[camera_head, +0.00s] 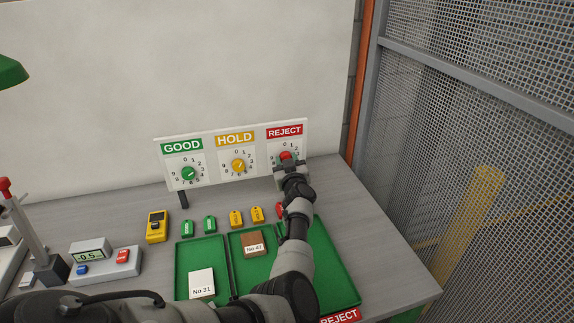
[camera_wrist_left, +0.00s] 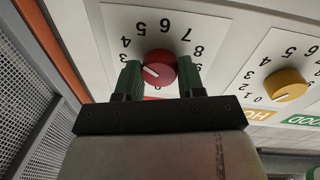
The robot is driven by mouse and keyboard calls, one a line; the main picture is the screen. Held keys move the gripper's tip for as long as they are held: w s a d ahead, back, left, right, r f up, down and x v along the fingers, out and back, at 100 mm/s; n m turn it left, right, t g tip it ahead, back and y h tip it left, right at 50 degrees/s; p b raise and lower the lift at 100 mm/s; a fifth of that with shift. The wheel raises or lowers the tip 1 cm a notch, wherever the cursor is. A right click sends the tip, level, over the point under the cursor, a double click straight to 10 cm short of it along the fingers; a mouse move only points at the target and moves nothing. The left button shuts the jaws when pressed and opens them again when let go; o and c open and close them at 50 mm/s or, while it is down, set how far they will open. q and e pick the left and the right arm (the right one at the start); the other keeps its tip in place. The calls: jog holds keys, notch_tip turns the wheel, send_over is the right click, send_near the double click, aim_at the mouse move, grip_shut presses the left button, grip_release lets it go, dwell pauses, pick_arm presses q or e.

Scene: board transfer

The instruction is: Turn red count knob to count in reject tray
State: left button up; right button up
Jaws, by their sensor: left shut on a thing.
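The red count knob (camera_head: 286,156) sits on the white dial under the REJECT sign at the right end of the panel. It also shows in the left wrist view (camera_wrist_left: 160,66), where the dial appears upside down. My left gripper (camera_head: 290,166) is shut on the knob, with one finger on each side (camera_wrist_left: 158,78). A white pointer mark shows on the knob; the exact number it meets is unclear. The reject tray (camera_head: 335,275) is green, at the right front, with a red REJECT label. My arm hides much of it; its visible part looks empty. My right gripper is not in view.
The green knob (camera_head: 189,173) and yellow knob (camera_head: 238,165) are to the left. White board No 31 (camera_head: 202,283) and brown board No 47 (camera_head: 253,243) lie in green trays. A yellow meter (camera_head: 157,226) and coloured tags stand behind. A mesh fence (camera_head: 480,130) is at right.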

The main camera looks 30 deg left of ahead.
pick_arm(q)
jog(key=n+b, duration=0.4)
jog(key=n, duration=0.5)
jog(key=n+g+y+b, duration=0.1)
jog(key=n+b, duration=0.3)
jog(key=n, duration=0.5)
jog(key=n+g+y+b, duration=0.1)
jog(key=n+b, duration=0.3)
jog(key=n, duration=0.4)
jog(key=shift+w+d+r+n+b, duration=0.15)
jog(key=shift+w+r+n+b, duration=0.05)
jog(key=shift+n+b, duration=0.2)
jog(key=o, duration=0.9)
jog(key=shift+f, duration=0.1)
